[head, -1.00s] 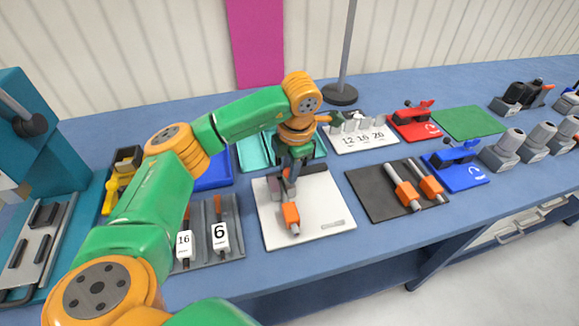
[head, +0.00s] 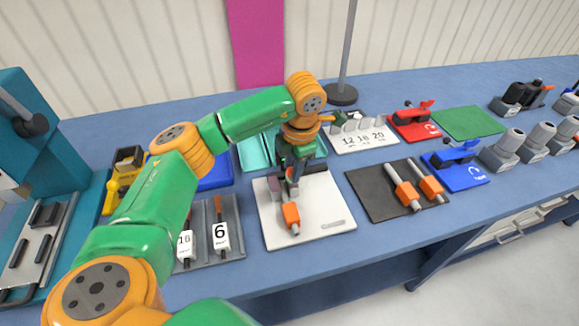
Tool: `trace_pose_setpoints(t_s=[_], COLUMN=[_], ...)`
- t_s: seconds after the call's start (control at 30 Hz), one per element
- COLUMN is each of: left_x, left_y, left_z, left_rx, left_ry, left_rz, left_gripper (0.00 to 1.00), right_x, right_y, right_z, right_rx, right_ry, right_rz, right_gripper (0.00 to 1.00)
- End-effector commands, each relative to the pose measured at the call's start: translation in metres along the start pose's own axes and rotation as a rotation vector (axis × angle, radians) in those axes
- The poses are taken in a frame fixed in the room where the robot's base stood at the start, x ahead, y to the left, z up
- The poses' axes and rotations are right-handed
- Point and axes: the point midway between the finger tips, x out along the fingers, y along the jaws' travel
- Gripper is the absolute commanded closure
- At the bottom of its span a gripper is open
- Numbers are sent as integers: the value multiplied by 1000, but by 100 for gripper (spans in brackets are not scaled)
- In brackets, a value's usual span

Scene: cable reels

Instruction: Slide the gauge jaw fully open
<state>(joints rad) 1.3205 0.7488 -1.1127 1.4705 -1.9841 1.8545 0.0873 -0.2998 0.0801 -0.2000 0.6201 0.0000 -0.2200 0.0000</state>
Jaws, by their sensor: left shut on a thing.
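The gauge lies on a white board (head: 335,212) in the middle of the bench. My left gripper (head: 292,180) reaches down over the board from behind and is shut on a part of the gauge, apparently the jaw. The fingertips and the held part are small and partly hidden, so the jaw's exact opening cannot be told. My right gripper is not in view.
A grey tray (head: 208,218) with tags 16 and 6 is left of the board. A dark mat (head: 365,192) with orange-handled tools is right of it. Behind stand a white 12-16-20 rack (head: 363,139), a red fixture (head: 414,122) and a blue fixture (head: 458,170).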

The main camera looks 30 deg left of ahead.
Motion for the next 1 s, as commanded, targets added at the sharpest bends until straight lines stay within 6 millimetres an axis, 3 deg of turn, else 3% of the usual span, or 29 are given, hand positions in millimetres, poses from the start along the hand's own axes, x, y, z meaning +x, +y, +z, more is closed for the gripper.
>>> trace_pose_setpoints(t_s=[0.2,0.53,0.57,0.67,1.0], left_x=[-4,-3,-3,-3,-8], left_y=[-6,-7,-7,-7,-8], left_z=[34,40,40,39,40], left_rx=[-1,-2,-2,-2,-1], left_ry=[-5,-8,-8,-6,-7], left_rz=[1,5,5,5,4], left_gripper=[100,100,61,36,36], right_x=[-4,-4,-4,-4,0], right_y=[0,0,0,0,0], right_z=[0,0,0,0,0], right_rx=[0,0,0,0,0], right_ry=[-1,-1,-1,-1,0], right_rz=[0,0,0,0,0], right_gripper=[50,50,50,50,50])
